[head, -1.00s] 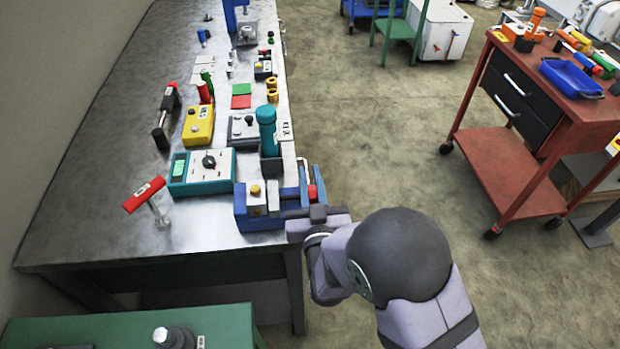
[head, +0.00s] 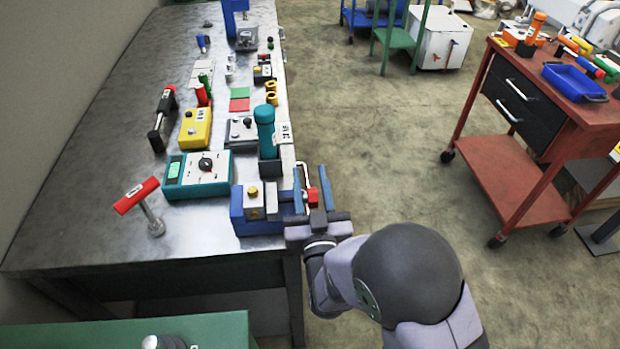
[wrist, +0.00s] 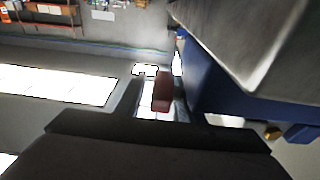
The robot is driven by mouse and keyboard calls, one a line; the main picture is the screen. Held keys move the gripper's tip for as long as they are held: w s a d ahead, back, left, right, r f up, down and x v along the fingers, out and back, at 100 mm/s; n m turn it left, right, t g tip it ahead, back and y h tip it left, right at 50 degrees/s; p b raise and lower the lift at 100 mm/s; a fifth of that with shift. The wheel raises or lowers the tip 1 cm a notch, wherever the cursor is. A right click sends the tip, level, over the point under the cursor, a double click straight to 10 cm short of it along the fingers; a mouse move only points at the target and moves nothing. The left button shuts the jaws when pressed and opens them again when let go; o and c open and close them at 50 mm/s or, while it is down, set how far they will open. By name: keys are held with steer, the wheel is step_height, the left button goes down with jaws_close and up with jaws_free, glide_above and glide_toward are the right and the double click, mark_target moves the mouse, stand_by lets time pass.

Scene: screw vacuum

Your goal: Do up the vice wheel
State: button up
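The blue vice (head: 240,212) sits at the near right corner of the bench, with a light block and a yellow knob on top. A red grip (head: 312,197) on a pale bent rod stands out past the bench's right edge; it looks like part of the vice wheel. My gripper (head: 313,192) is open, with one finger on each side of the red grip. In the wrist view the red grip (wrist: 162,92) stands between the fingers (wrist: 158,97), with a gap on its left. Contact on its right side cannot be told. The blue vice body (wrist: 212,90) is at right.
A teal meter (head: 198,176), a teal bottle (head: 265,130) and a red-handled tool (head: 137,195) stand on the bench (head: 110,220). A red cart (head: 520,185) is at right. The floor between bench and cart is clear.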

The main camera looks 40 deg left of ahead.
mark_target(314, 201)
steer(key=shift+s, duration=0.1)
steer(key=shift+b+v, duration=0.9)
steer(key=shift+v, duration=2.7)
steer(key=r+p, duration=0.1)
steer(key=p, duration=0.2)
steer(key=shift+g+h+p, duration=0.3)
steer(key=shift+p, duration=0.7)
steer(key=shift+f+p, duration=0.15)
steer(key=shift+p, duration=0.45)
steer(key=shift+f, duration=0.15)
steer(key=p+x, duration=0.1)
steer(key=x, duration=0.6)
steer(key=shift+w+a+f+p, duration=0.15)
steer(key=shift+w+f+p, duration=0.1)
steer(key=shift+p, duration=0.15)
steer(key=shift+c, duration=0.6)
